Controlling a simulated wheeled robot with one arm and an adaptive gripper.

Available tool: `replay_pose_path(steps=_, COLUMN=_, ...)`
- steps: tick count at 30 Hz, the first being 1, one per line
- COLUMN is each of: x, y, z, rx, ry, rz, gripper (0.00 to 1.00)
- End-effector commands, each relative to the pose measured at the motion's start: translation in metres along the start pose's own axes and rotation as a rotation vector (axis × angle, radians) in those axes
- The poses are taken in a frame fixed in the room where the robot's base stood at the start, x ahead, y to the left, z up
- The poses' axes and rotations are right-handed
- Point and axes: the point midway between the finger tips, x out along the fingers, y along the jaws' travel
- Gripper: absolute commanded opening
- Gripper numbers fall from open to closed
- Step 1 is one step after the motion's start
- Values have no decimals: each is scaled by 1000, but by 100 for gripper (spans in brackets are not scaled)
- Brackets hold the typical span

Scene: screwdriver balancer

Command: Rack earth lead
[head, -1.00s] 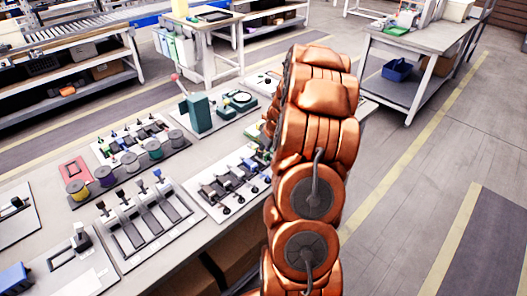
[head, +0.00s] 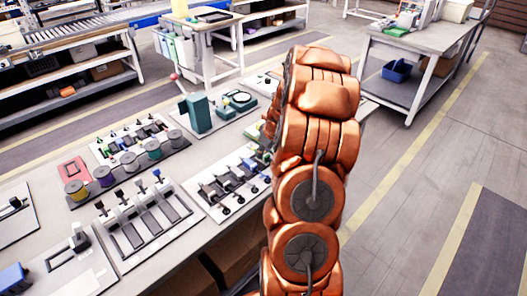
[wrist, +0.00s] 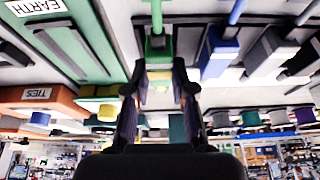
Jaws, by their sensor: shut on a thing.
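In the wrist view my gripper (wrist: 160,92) is shut on a green and yellow lead end (wrist: 158,76). A green cable runs from it toward the top of the picture. A green holder (wrist: 92,52) with a white EARTH label (wrist: 36,6) lies to the left of the fingers. The held lead is apart from this label; whether it touches any slot I cannot tell. In the head view my gripper and the lead are hidden behind my orange arm.
Blue (wrist: 218,52) and dark blue parts stand close right of my gripper. An orange bin labelled TIES (wrist: 38,94) is at left. In the head view, the bench holds a board with dark clips (head: 228,182), several spools (head: 130,163) and a teal block (head: 196,113).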

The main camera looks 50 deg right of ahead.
Motion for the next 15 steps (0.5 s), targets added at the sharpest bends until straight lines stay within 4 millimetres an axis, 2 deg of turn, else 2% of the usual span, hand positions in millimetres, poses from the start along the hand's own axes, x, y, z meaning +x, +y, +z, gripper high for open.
replay_pose_path(steps=15, x=7, y=0, z=3, rx=1, ry=1, rz=0, gripper=0)
